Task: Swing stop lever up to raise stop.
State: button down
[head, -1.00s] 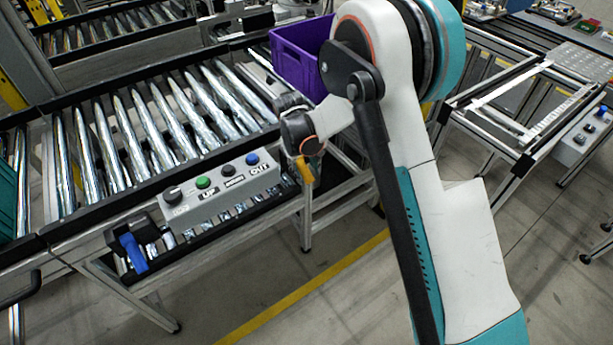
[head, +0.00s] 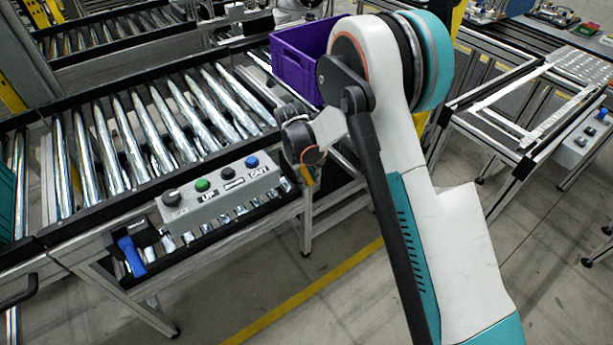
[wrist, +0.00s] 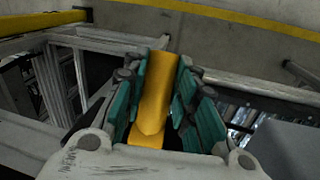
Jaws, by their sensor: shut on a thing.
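A yellow lever (wrist: 156,92) lies between the teal finger pads of my gripper (wrist: 157,98) in the wrist view, and the gripper is shut on it. In the head view my gripper (head: 308,172) is at the right end of the front conveyor, by its front rail, mostly hidden by my wrist. A small bit of yellow (head: 308,181) shows beneath my wrist there. The stop that the lever works cannot be made out. A blue lever (head: 131,254) sits at the left of the same conveyor's front side, apart from my gripper.
A grey control box (head: 220,198) with a knob and several buttons is on the conveyor's front side. Rollers (head: 140,150) behind it are bare. A purple crate (head: 298,62) stands behind my wrist. Floor in front, with a yellow line (head: 300,296), is clear.

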jog(key=shift+s+r+g+h, duration=0.1)
jog(key=shift+r+g+h, duration=1.1)
jog(key=shift+g, duration=0.4)
jog(key=c, duration=1.3)
grip_release()
jog(key=v, duration=1.2)
